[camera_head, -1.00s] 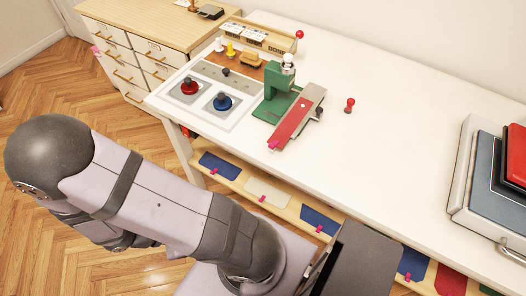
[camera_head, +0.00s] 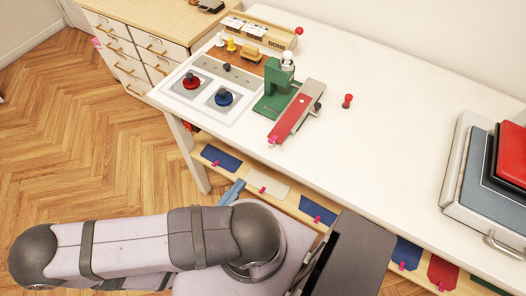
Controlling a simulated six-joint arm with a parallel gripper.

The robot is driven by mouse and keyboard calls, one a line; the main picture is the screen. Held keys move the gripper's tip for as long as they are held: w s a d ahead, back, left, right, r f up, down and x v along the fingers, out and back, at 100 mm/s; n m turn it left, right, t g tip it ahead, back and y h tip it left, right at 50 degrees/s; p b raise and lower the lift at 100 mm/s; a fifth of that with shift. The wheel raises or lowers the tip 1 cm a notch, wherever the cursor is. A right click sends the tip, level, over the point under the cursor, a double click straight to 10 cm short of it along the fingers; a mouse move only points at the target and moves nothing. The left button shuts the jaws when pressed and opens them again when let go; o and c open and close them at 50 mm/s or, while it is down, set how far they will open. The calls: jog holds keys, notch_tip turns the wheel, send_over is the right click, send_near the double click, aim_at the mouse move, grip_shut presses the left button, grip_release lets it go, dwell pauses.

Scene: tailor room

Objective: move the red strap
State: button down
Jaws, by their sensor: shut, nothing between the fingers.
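The red strap (camera_head: 286,121) lies lengthwise along a metal plate (camera_head: 313,92) beside the green hand press (camera_head: 277,90) on the white table. A pink tab (camera_head: 273,139) sits at the strap's near end. No gripper can be made out in this view. My arm lies across the lower left, in front of the table and well apart from the strap.
Red (camera_head: 191,82) and blue (camera_head: 224,97) knobs stand left of the press. A small red peg (camera_head: 347,101) stands to its right. A case (camera_head: 461,195) with folded pieces is at the right. The middle tabletop is clear. Colored cards with pink tabs, such as a blue one (camera_head: 221,158), lie on the shelf below.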

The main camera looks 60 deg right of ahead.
jog(key=p, duration=0.3)
send_near(276, 135)
jog(key=shift+s+d+r+p, duration=0.1)
jog(key=shift+d+p, duration=1)
jog(key=shift+d, duration=0.05)
jog(key=shift+d, duration=0.1)
jog(key=shift+d, duration=3.75)
jog(key=shift+a+b, duration=0.45)
jog(key=shift+a, duration=1.95)
jog(key=a+b, duration=0.3)
jog(key=a, duration=0.6)
